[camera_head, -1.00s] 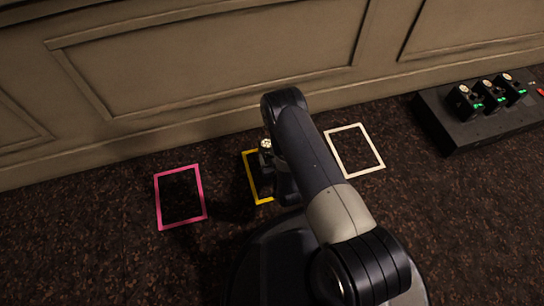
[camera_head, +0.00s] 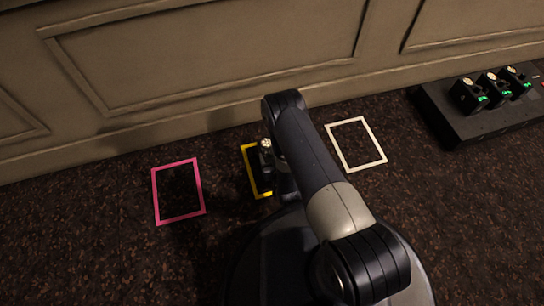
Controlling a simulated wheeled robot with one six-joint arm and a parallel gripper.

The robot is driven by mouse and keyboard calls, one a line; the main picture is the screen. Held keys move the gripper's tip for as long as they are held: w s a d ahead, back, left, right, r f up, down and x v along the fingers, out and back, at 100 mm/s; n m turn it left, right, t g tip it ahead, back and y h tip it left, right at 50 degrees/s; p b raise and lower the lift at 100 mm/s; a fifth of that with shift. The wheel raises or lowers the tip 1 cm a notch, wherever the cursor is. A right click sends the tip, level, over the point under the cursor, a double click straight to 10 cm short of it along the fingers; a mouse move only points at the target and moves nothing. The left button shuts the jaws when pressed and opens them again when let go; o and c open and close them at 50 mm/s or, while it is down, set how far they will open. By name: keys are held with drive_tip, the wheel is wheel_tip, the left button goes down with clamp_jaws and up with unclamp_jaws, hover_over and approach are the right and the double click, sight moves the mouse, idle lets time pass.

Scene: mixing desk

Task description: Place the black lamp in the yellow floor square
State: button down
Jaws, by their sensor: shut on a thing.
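The black lamp (camera_head: 266,155) with a pale top shows just left of my arm, above or inside the yellow floor square (camera_head: 250,172). I cannot tell whether its base touches the floor. My gripper (camera_head: 273,172) is mostly hidden behind my arm and dark against the floor; it is shut on the lamp. The left side and parts of the top and bottom sides of the yellow square show; its right part is hidden by my arm.
A pink square (camera_head: 154,200) lies to the left and a white square (camera_head: 372,165) to the right, both empty. A black case (camera_head: 490,125) with several black lamps stands at the far right. A panelled wall (camera_head: 200,70) runs behind the squares.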

drive_tip(key=shift+f, duration=0.45)
